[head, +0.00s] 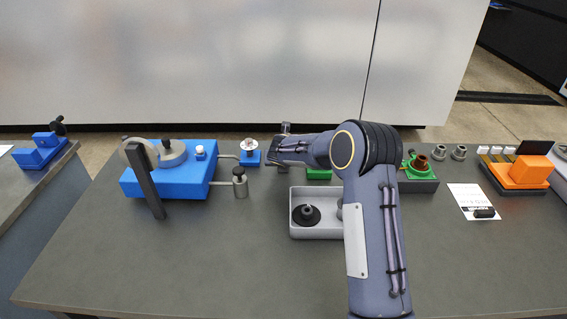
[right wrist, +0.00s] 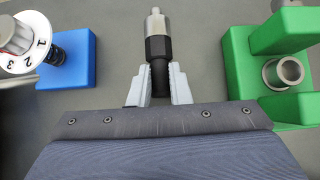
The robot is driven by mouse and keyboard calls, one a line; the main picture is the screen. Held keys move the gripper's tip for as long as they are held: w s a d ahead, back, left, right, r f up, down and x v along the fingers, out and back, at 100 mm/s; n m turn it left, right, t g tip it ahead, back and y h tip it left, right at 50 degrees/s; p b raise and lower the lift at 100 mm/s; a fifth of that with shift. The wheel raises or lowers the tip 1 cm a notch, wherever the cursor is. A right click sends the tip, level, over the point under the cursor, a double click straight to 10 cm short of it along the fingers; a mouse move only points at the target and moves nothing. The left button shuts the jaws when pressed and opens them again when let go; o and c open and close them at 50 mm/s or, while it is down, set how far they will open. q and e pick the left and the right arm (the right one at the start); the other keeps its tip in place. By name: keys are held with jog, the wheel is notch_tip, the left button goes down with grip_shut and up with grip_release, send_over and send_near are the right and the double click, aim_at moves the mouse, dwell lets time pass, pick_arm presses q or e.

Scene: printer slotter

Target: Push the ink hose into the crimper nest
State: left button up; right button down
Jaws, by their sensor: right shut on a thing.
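My right gripper (right wrist: 158,78) is shut on a short black piece with a stepped metal end (right wrist: 155,24), which I take to be the ink hose. In the right wrist view it points away from the palm, between both pale fingers. A green bracket (right wrist: 241,60) with an upright metal ring socket (right wrist: 283,73), likely the crimper nest, stands to the right of the held hose and apart from it. In the head view a little of the green block (head: 320,174) shows beneath my right arm; the rest is hidden. My left gripper is not in view.
A blue block (right wrist: 79,78) with a numbered dial (right wrist: 25,38) stands left of the gripper. A grey tray (head: 317,232) holds black parts. A large blue machine (head: 200,181) stands at left, a green fixture (head: 418,175) and orange block (head: 528,172) at right. The front table is clear.

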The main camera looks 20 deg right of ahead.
jog(key=shift+r+p, duration=0.45)
jog(key=shift+p, duration=0.1)
dwell(0.6)
jog(key=shift+r+p, duration=2.45)
jog(key=shift+r, duration=0.05)
